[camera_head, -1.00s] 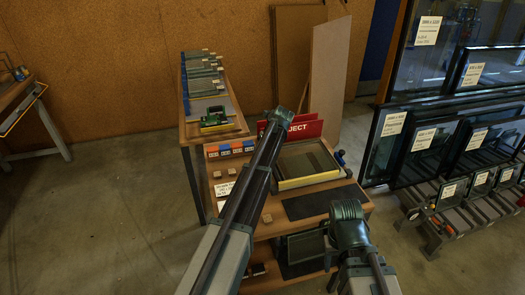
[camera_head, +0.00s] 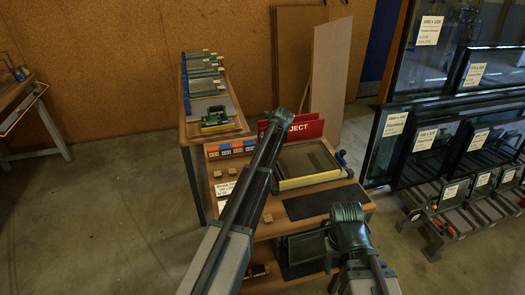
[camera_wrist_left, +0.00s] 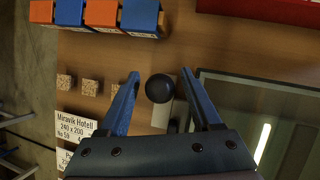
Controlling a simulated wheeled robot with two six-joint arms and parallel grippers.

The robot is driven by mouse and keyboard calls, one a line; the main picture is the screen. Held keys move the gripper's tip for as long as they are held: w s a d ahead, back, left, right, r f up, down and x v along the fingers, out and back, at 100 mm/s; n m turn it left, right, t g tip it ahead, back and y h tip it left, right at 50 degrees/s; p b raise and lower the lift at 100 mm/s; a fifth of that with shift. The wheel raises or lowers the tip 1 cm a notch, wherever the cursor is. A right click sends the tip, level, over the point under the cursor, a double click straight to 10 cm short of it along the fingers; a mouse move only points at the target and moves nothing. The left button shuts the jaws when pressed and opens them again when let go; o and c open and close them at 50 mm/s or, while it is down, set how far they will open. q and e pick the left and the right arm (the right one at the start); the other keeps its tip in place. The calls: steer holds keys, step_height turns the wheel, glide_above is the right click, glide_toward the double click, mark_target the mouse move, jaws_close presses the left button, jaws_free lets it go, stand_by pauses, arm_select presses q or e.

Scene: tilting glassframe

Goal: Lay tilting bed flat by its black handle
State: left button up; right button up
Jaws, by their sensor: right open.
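The tilting bed (camera_head: 309,162) is a dark panel in a frame with a yellow front edge on the wooden bench. I cannot tell its exact tilt. The black ball handle (camera_wrist_left: 159,88) stands at the bed's left side in the left wrist view. My left gripper (camera_wrist_left: 161,74) is open, with its blue fingers on either side of the ball and visible gaps between. In the head view my left arm hides this gripper and the handle. My right gripper (camera_head: 328,252) is low in front of the bench, open, dark and hard to make out.
A red reject sign (camera_head: 305,129) stands behind the bed. Blue and orange bins (camera_head: 230,148), small cork cubes and white labels (camera_wrist_left: 85,132) lie to the left. A black mat (camera_head: 318,202) lies in front. Glass panels (camera_head: 408,140) lean in racks at the right.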

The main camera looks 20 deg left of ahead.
arm_select(q)
steer(key=shift+r, duration=0.1)
steer(key=p+v, duration=1.2)
steer(key=v, duration=0.1)
steer(key=shift+d+r, duration=0.2)
steer(key=shift+r, duration=0.15)
steer(key=shift+s, duration=0.1)
steer(key=s+d+n+g+h, duration=0.1)
steer(key=s+d+n, duration=0.5)
steer(key=s, duration=0.6)
steer(key=s+d+f+n+h, duration=0.1)
steer(key=s+d+n, duration=0.5)
steer(key=s+n, duration=0.3)
steer(key=s+d+f+n+g+h, duration=0.1)
steer(key=s+d+n, duration=0.5)
steer(key=s, duration=1)
steer(key=shift+f+n+g+h, duration=0.15)
steer(key=shift+n+g+h, duration=0.15)
steer(key=shift+n, duration=0.7)
